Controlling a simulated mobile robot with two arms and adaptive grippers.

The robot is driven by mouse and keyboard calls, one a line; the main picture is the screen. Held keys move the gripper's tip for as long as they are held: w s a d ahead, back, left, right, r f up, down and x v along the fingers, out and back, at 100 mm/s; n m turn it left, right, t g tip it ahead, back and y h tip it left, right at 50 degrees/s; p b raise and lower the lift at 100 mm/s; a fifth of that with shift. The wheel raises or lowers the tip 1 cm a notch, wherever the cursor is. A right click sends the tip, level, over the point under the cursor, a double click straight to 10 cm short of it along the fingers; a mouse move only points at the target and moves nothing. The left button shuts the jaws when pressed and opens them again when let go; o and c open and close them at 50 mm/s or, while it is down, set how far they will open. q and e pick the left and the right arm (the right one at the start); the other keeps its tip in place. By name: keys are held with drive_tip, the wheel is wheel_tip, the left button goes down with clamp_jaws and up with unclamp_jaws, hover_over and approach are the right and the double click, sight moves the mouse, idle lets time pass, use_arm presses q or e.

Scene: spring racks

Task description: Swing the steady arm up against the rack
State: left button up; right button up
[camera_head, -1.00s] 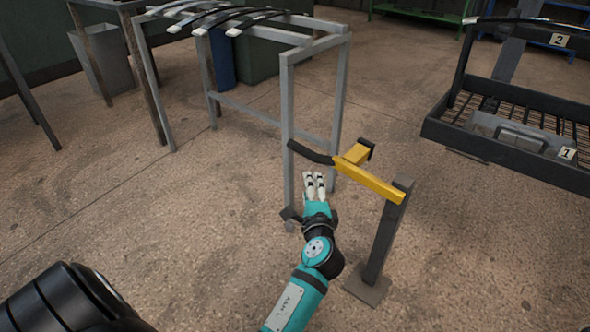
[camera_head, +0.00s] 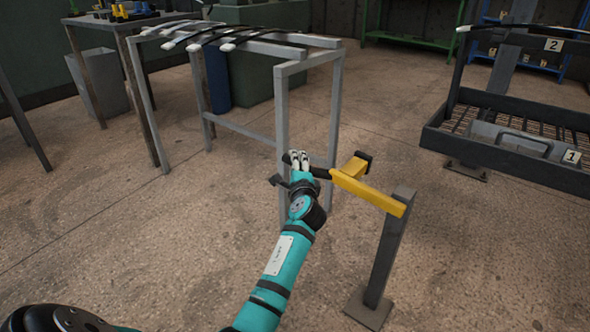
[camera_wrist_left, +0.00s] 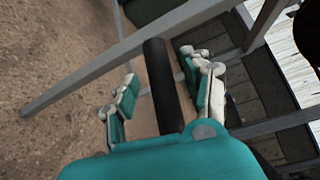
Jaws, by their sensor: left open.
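The steady arm (camera_head: 368,188) is a yellow bar on top of a dark post (camera_head: 388,250), with a short yellow crosspiece and a dark handle (camera_head: 321,172) reaching left. The grey rack (camera_head: 283,115) with curved leaf springs (camera_head: 228,32) on top stands to its left. My left gripper (camera_head: 299,160) is at the free end of the handle, close to the rack's near leg. In the left wrist view the black handle (camera_wrist_left: 160,85) lies between the spread fingers of the left gripper (camera_wrist_left: 163,75), with a gap on each side. My right gripper is not in view.
A black mesh tray frame (camera_head: 480,155) with number plates stands at the right. A bin (camera_head: 104,85) and a table (camera_head: 130,30) are at the back left. Floor around the post is clear.

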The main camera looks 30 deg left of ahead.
use_arm(q)
drive_tip(key=shift+x, duration=0.8)
drive_tip(key=shift+c, duration=0.4)
clamp_jaws()
